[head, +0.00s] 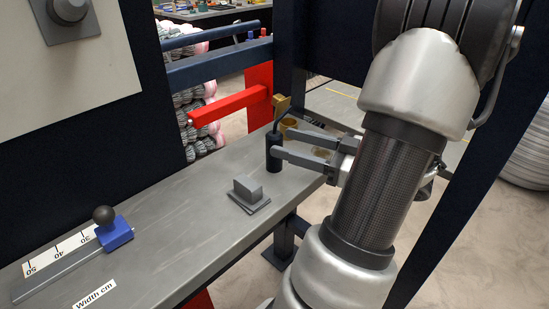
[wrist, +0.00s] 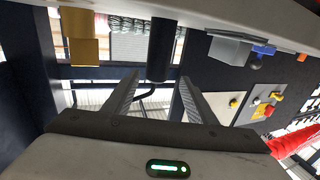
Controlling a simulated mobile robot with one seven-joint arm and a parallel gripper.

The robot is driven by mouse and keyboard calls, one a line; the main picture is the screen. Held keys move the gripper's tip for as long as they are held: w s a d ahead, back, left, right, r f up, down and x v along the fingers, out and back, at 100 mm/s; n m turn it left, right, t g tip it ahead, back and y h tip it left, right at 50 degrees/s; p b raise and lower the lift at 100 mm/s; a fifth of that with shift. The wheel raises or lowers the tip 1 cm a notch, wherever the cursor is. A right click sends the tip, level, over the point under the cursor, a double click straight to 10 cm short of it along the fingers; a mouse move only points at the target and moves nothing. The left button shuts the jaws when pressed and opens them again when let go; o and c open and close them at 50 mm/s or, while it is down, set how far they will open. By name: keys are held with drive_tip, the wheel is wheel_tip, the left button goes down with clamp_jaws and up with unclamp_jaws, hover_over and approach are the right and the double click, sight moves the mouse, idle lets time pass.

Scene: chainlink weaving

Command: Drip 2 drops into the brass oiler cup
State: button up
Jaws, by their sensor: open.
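A black oil can (head: 273,158) stands upright on the grey bench, with a thin dark spout rising from its top. It also shows, inverted, in the wrist view (wrist: 161,45). My gripper (head: 284,143) is open, its two grey fingers pointing left at the can. In the wrist view my gripper (wrist: 158,78) has the can's dark body lined up between its fingertips; whether they touch it I cannot tell. A brass block (head: 282,104), perhaps the oiler cup, is just behind the can by the post; it also shows in the wrist view (wrist: 82,45). Its opening cannot be made out.
A grey block on a plate (head: 248,193) sits on the bench in front of the can. A blue slider with a black knob (head: 115,232) is on a scale at left. A red bar (head: 230,105) juts out behind. Dark posts flank the arm.

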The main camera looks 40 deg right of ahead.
drive_tip(key=x, duration=0.3)
drive_tip(key=b+x, duration=0.1)
drive_tip(key=x, duration=0.1)
drive_tip(key=b+x, duration=0.1)
drive_tip(key=x, duration=0.2)
drive_tip(key=shift+w+d, duration=0.15)
drive_tip(key=shift+w, duration=0.25)
clamp_jaws()
